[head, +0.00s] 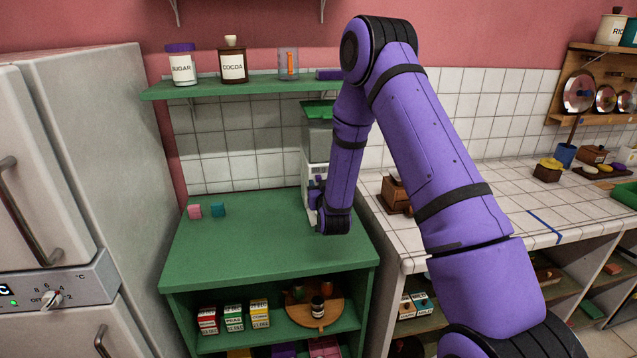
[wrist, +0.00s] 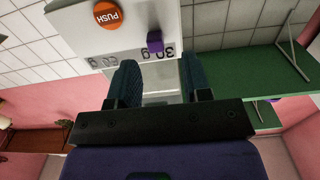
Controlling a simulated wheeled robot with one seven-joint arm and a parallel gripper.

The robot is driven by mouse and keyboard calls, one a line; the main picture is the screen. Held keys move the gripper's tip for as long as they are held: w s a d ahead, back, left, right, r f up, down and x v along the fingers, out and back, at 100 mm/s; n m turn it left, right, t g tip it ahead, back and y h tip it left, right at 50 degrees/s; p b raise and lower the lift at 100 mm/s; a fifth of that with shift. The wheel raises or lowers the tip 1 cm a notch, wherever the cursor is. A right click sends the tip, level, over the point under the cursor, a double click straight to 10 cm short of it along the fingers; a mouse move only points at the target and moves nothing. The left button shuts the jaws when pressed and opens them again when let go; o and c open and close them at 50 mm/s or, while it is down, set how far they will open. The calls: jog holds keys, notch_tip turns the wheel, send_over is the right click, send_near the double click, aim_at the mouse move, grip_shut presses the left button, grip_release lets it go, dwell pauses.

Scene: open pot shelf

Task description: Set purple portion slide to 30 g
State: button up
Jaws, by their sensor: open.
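The purple portion slide (wrist: 155,42) shows in the wrist view as a small block on the white front of a dispenser (wrist: 110,35). It sits right beside a label that reads 30 g (wrist: 160,54), upside down in this view. Another label, partly unreadable, lies further left along the same edge. My gripper (wrist: 160,78) is open, its two dark fingers apart with nothing between them, and the slide lies just beyond the gap between the tips, apart from them. In the head view my arm covers part of the dispenser (head: 314,172).
An orange PUSH button (wrist: 107,13) is on the dispenser's front. The dispenser stands at the right back of the green counter (head: 240,250). A shelf (head: 235,88) with jars hangs above.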

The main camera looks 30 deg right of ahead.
jog(key=v, duration=0.7)
jog(key=shift+s+a+r, duration=0.1)
jog(key=shift+s, duration=0.05)
jog(key=s+a+r+n+g+y, duration=0.1)
jog(key=s+a+r+g+y, duration=0.2)
jog(key=r, duration=0.7)
jog(key=s+a+r+n+g+y, duration=0.15)
jog(key=s+r, duration=0.25)
jog(key=r, duration=0.5)
jog(key=s+a+r+g, duration=0.1)
jog(key=s+r+g, duration=0.1)
jog(key=s, duration=0.8)
jog(key=s+r+g, duration=0.3)
jog(key=s, duration=0.7)
jog(key=s+a+r+g, duration=0.1)
jog(key=s+r+g, duration=0.1)
jog(key=s, duration=0.8)
jog(key=shift+a+r+n+g, duration=0.35)
jog(key=shift+r, duration=0.55)
jog(key=shift+y, duration=0.25)
